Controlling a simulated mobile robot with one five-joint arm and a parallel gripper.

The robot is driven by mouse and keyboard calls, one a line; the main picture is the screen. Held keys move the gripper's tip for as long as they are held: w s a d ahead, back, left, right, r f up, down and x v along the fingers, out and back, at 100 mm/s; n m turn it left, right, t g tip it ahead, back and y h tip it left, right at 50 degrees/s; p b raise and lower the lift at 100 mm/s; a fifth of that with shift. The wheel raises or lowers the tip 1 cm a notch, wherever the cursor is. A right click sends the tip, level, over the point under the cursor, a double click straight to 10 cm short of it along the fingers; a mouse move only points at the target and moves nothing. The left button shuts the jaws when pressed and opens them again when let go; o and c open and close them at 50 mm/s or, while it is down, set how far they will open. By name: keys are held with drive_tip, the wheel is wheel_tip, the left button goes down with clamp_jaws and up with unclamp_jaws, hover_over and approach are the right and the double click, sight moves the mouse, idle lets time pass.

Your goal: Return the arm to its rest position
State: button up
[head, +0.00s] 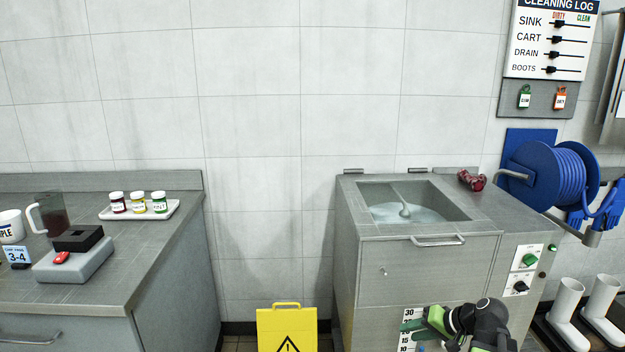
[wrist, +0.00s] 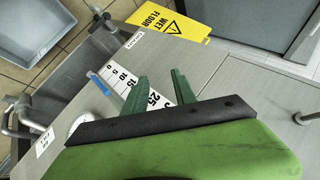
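My gripper (wrist: 160,84) shows in the wrist view with its two green fingers spread apart and nothing between them. In the head view my gripper (head: 408,327) is low at the lower right, in front of the mixer's front face. The green and black end of my arm reaches in from the bottom edge there. The steel mixer (head: 375,270) has an open top with pale liquid and a stirrer inside. A white number scale (head: 408,313) is on its front, partly hidden by my gripper; a number scale also shows beyond the fingers in the wrist view (wrist: 125,82).
A yellow wet-floor sign (head: 287,328) stands left of the mixer. A counter (head: 100,285) at the left holds jars on a tray, a jug and a mug. A blue hose reel (head: 548,172) and white boots (head: 568,300) are at the right. The wrist view shows a grey bin (wrist: 35,35).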

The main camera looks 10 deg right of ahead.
drive_tip(key=s+a+f+n+g+h, duration=0.3)
drive_tip(key=a, duration=0.7)
drive_tip(key=s+a+f+n+g+h, duration=0.2)
drive_tip(key=a+f+g, duration=0.2)
drive_tip(key=a, duration=0.6)
wheel_tip(320, 180, up, 25)
drive_tip(key=p, duration=2.5)
drive_tip(key=shift+s+r+h, duration=0.15)
drive_tip(key=shift+r+h, duration=0.05)
drive_tip(key=shift+h, duration=0.2)
